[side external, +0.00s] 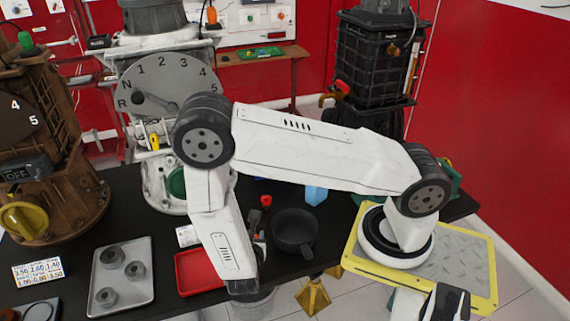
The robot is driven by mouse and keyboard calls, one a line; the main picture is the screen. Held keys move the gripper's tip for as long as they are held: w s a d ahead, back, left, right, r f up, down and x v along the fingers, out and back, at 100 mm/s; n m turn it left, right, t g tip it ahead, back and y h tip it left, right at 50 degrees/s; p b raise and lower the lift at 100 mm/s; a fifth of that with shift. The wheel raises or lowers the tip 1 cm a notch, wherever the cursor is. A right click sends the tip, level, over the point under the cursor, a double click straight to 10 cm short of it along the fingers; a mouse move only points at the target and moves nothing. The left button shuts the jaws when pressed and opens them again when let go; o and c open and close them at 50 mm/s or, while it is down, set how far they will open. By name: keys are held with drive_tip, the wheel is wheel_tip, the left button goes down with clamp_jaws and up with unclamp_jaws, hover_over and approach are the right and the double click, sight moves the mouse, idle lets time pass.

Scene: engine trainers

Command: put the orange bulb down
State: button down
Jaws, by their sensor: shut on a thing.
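My gripper (260,240) is mostly hidden behind my white forearm, low over the black table. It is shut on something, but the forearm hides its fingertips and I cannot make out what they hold. I cannot tell whether this is the task's bulb. No other orange bulb can be clearly seen.
The black table (170,245) bears a red tray (198,273), a dark pan (293,230), a small red thing (266,200), a light blue piece (316,194) and a grey tray (122,296) with round metal parts. A brown engine trainer (65,150) stands left.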

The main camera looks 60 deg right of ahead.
drive_tip(key=shift+f, duration=0.15)
drive_tip(key=shift+f, duration=1.7)
drive_tip(key=shift+f, duration=0.1)
drive_tip(key=shift+c, duration=2)
unclamp_jaws()
drive_tip(key=v, duration=1.2)
